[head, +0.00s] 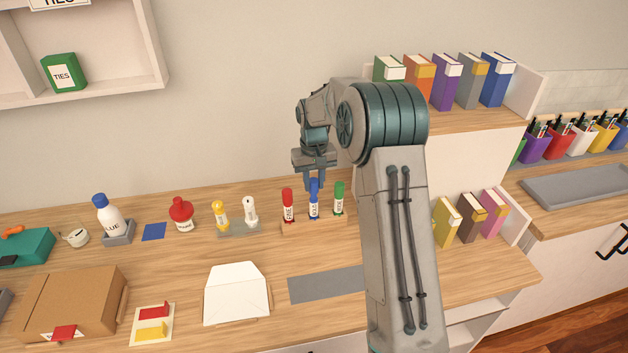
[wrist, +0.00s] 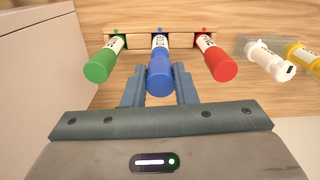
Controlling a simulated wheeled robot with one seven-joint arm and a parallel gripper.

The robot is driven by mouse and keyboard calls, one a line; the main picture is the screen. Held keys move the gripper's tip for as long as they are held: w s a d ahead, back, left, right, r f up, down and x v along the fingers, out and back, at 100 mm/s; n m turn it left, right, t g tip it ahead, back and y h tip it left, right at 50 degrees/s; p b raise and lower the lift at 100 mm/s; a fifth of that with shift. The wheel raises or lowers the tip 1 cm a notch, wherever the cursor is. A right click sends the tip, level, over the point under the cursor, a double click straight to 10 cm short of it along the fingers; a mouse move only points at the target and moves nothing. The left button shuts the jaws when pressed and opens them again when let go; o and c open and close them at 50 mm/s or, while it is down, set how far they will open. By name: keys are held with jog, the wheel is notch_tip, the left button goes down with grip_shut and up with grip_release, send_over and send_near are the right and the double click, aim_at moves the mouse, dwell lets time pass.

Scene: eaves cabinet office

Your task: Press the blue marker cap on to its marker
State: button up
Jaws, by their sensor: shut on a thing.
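The blue marker (head: 314,210) stands upright in a wooden stand (head: 296,226) between a red marker (head: 288,206) and a green marker (head: 338,199). The blue cap (wrist: 160,77) sits at the top of the blue marker. It also shows in the head view (head: 314,186). My gripper (wrist: 160,82) comes down from above and is shut on the blue cap, one finger on each side. From these views I cannot tell whether a gap is left between cap and marker. The wrist view also shows the green marker (wrist: 104,61) and the red marker (wrist: 216,60), both capped.
A stand with a yellow bottle (head: 219,214) and a white bottle (head: 251,211) is close on the left. A red bottle (head: 181,214) and a glue bottle (head: 109,216) stand farther left. A white envelope (head: 236,295) and a grey mat (head: 326,285) lie in front.

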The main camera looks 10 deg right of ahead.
aim_at(314, 181)
jog(key=shift+f+b, duration=0.9)
jog(key=shift+f, duration=0.5)
jog(key=o, duration=1)
notch_tip(314, 181, up, 14)
jog(key=b, duration=0.1)
jog(key=shift+b, duration=0.35)
jog(key=shift+f, duration=0.1)
